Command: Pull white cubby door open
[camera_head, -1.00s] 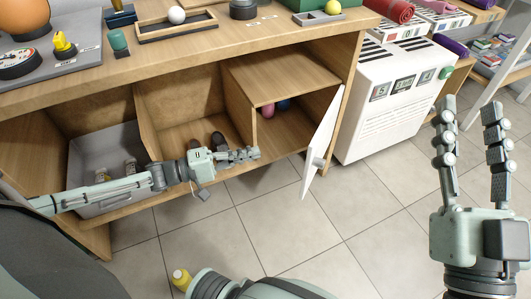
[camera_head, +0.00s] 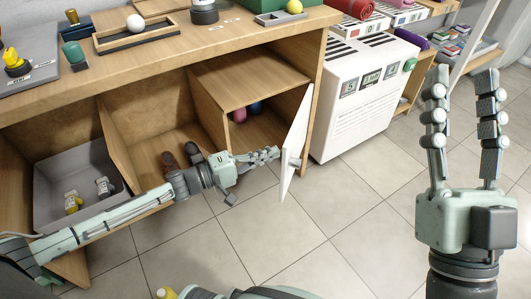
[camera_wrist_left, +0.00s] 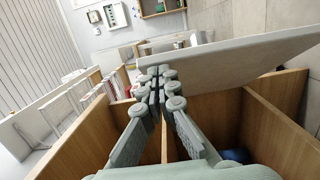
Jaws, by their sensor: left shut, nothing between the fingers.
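The white cubby door (camera_head: 299,135) stands swung out from the right compartment of the wooden cabinet, seen nearly edge-on, with a small knob (camera_head: 295,162) on its outer face. My left gripper (camera_head: 277,153) is shut and empty in front of that compartment, its fingertips close to the door's inner side. In the left wrist view the closed fingers (camera_wrist_left: 158,82) overlap the left end of the white door panel (camera_wrist_left: 235,62); I cannot tell whether they touch it. My right gripper (camera_head: 462,82) is open and empty, fingers up, at the right, well away from the door.
Inside the right compartment lie a pink object (camera_head: 239,115) and a blue one (camera_head: 256,106). A grey bin (camera_head: 85,160) with small bottles sits in the left compartment. A white cabinet (camera_head: 360,90) stands right of the door. Tiled floor (camera_head: 345,205) in front is clear.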

